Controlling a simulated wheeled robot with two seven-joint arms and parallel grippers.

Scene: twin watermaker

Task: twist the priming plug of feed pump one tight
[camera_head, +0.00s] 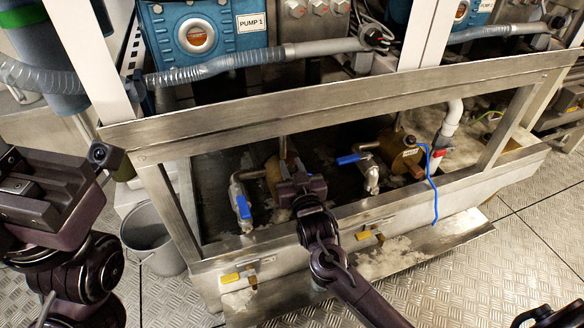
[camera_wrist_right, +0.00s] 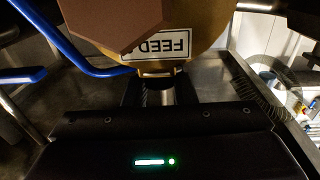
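Feed pump one is a brass drum (camera_head: 272,172) low in the metal-framed bay, partly hidden behind my right gripper (camera_head: 300,186). In the right wrist view its gold body (camera_wrist_right: 205,35) fills the top, with a white label reading FEED upside down. The priming plug (camera_wrist_right: 159,74) shows there as a small rim with a grey stem below the body. The right gripper's dark fingers (camera_wrist_right: 161,92) stand on both sides of the stem, with no clear gap. In the head view the plug is hidden. My left gripper (camera_head: 45,190) is at the left, away from the pump; its fingers are unclear.
A steel rail (camera_head: 330,95) crosses above the bay. Blue-handled valves (camera_head: 243,207) and a second brass pump (camera_head: 400,152) with a blue tube (camera_head: 434,190) are close by. A grey bucket (camera_head: 150,238) stands left on the tread-plate floor. White crust (camera_head: 390,258) lies on the front ledge.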

